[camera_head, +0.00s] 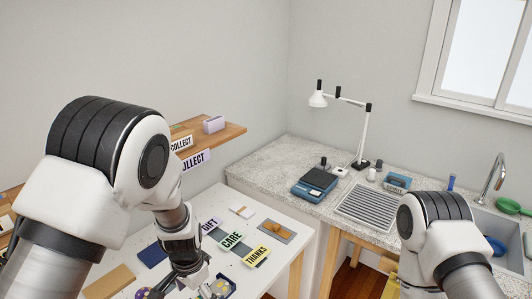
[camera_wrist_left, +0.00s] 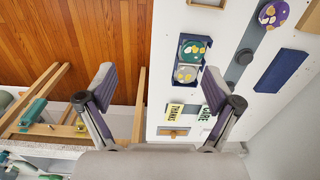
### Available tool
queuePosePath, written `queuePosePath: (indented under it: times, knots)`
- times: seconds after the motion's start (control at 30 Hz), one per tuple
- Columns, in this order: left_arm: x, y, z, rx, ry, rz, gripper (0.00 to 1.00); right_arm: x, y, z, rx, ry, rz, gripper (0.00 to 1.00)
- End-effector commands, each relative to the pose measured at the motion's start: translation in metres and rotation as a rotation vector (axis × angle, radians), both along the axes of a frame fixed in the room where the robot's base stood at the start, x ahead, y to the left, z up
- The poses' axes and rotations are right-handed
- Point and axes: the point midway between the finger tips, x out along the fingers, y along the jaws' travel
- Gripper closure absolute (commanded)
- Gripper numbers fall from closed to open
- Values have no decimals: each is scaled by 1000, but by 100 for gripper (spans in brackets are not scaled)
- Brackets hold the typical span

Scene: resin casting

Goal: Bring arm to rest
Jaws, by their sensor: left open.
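My left arm (camera_head: 110,160) is bent and reaches down over the white table (camera_head: 285,222). Its gripper (camera_wrist_left: 158,80) is open and empty in the left wrist view, fingers wide apart, pointing down above the table's edge and the wooden floor. The gripper is low over the table in the head view, partly hidden by its own wrist. A blue tray (camera_wrist_left: 205,54) with round patterned pieces lies on the table near the right finger. My right arm (camera_head: 435,235) shows at the lower right of the head view, but its gripper is out of view.
CARE (camera_head: 230,241) and THANKS (camera_head: 257,257) cards lie on the table, beside a small tray (camera_head: 276,231). A wooden shelf (camera_head: 223,137) hangs above. The counter (camera_head: 285,160) holds a blue scale (camera_head: 314,185), a lamp (camera_head: 365,130), a drainer (camera_head: 372,207) and a sink (camera_head: 485,228).

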Motion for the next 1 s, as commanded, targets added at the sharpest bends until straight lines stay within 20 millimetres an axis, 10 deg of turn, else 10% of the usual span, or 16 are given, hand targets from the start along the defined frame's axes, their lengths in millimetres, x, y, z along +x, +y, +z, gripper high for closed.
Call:
queuePosePath:
  times: [0.47,0.83,1.0]
  knots:
    - [-104,64,-109,53,1,283,10,0,0,0,0,-1,0,10]
    - [-261,84,-158,-24,15,645,10,0,0,0,0,-1,0,10]
    - [-255,83,-220,-31,-1,647,10,0,0,-63,0,0,0,10]
